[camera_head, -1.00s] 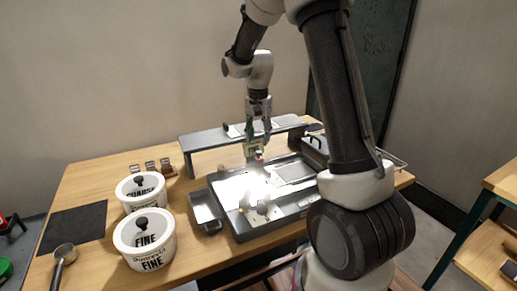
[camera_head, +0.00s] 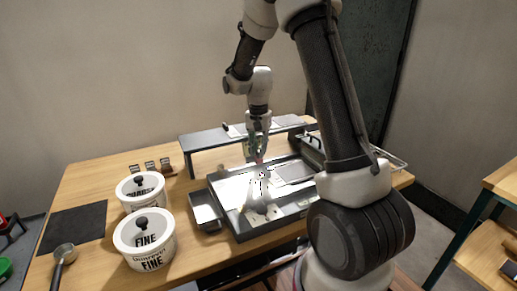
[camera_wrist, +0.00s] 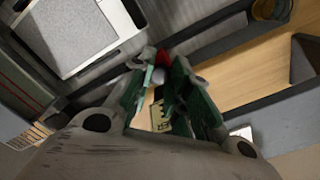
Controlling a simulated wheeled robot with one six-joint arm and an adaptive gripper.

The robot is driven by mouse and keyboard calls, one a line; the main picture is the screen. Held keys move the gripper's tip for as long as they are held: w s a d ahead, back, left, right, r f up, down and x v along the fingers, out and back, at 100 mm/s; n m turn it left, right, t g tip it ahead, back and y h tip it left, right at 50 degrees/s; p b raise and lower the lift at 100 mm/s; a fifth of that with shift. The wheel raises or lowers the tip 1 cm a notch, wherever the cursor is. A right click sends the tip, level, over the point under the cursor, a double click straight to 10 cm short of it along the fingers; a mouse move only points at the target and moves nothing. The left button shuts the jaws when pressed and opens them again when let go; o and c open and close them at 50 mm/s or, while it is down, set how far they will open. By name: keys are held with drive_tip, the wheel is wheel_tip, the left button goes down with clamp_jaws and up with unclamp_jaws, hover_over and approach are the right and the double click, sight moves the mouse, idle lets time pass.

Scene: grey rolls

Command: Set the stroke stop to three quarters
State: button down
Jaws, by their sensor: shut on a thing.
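My gripper (camera_head: 257,158) reaches down over the back edge of the dark-framed tray (camera_head: 239,232). In the wrist view its green fingers (camera_wrist: 160,82) are closed around a small stop with a red tip (camera_wrist: 163,58) and a pale rounded part; I take this to be the stroke stop. The fingers hide most of it. A yellowish marked plate (camera_wrist: 158,112) shows between the fingers, but its marks are too small to read. I cannot tell at which mark the stop sits.
A dark raised shelf (camera_head: 200,139) stands just behind the gripper. A small tray (camera_head: 205,208) adjoins the big tray. A scoop (camera_head: 64,254) lies at front left.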

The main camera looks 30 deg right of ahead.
sight(268, 159)
drive_tip(key=shift+d, duration=2)
drive_tip(key=c, duration=1.3)
unclamp_jaws()
wheel_tip(268, 159, up, 12)
